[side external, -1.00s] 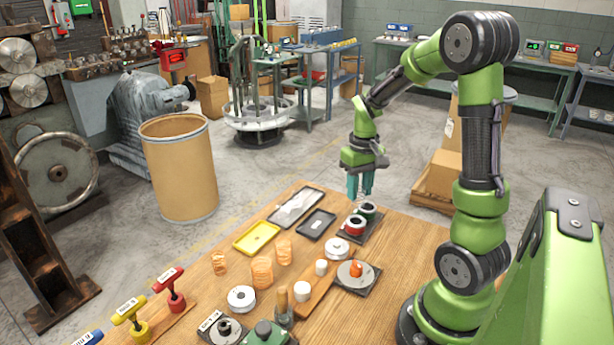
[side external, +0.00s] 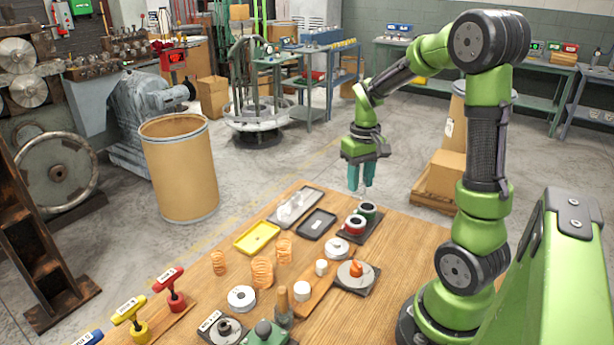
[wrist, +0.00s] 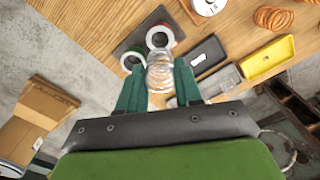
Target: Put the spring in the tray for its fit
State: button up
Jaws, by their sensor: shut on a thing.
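My gripper (side external: 360,187) is above the far right part of the table, with its teal fingers pointing down. In the wrist view my gripper (wrist: 160,92) is shut on a pale, silvery coil spring (wrist: 160,72). The spring is hard to make out in the side view. Three trays lie on the table: a yellow tray (side external: 240,245), a black tray (side external: 303,234) and a grey tray (side external: 275,219) with pale things in it. The wrist view also shows the yellow tray (wrist: 267,58), the black tray (wrist: 207,53) and the grey tray (wrist: 222,82). The spring is apart from all three.
A dark plate (side external: 349,238) holds a red ring (side external: 354,226) and a green ring (side external: 368,210), close to my gripper. Several orange coils (side external: 262,272) stand on the table, with white discs (side external: 242,298) nearby. Labelled red and yellow handles (side external: 172,288) stand at front left.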

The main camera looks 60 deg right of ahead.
jog(key=w+a+f+n, duration=0.2)
jog(key=w+a+n, duration=0.1)
jog(key=w+a, duration=0.55)
jog(key=w+a+f+n, duration=0.25)
jog(key=w+a, duration=0.25)
jog(key=w, duration=0.7)
jog(key=shift+n, duration=0.25)
jog(key=shift+s+d+f, duration=0.1)
jog(key=shift+s+f, duration=0.05)
jog(key=shift+f, duration=1.05)
jog(key=shift+s+d+f, duration=0.1)
jog(key=shift+s+f, duration=0.05)
jog(key=shift+f, duration=1.05)
jog(key=shift+f, duration=0.9)
jog(key=o, duration=1.2)
jog(key=shift+r, duration=0.1)
